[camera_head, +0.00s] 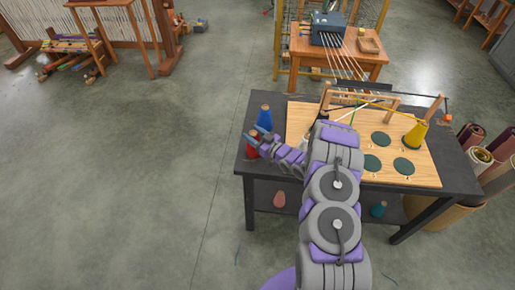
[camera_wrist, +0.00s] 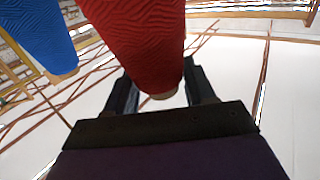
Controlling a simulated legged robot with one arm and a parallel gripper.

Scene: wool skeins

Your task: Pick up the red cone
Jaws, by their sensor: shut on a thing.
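The red cone (camera_head: 252,150) is at the left end of the dark table, partly hidden by my gripper (camera_head: 257,137). My gripper is shut on it. In the wrist view the red cone (camera_wrist: 145,40) fills the upper middle, its narrow pale tip between the two dark fingers of my gripper (camera_wrist: 160,88). I cannot tell whether its base touches the table.
A blue cone (camera_head: 265,117) stands close behind the red one; it also shows in the wrist view (camera_wrist: 38,32). A wooden board (camera_head: 432,172) with dark green discs (camera_head: 381,139) carries a yellow cone (camera_head: 416,134) at right. A wooden frame (camera_head: 360,92) stands along its back.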

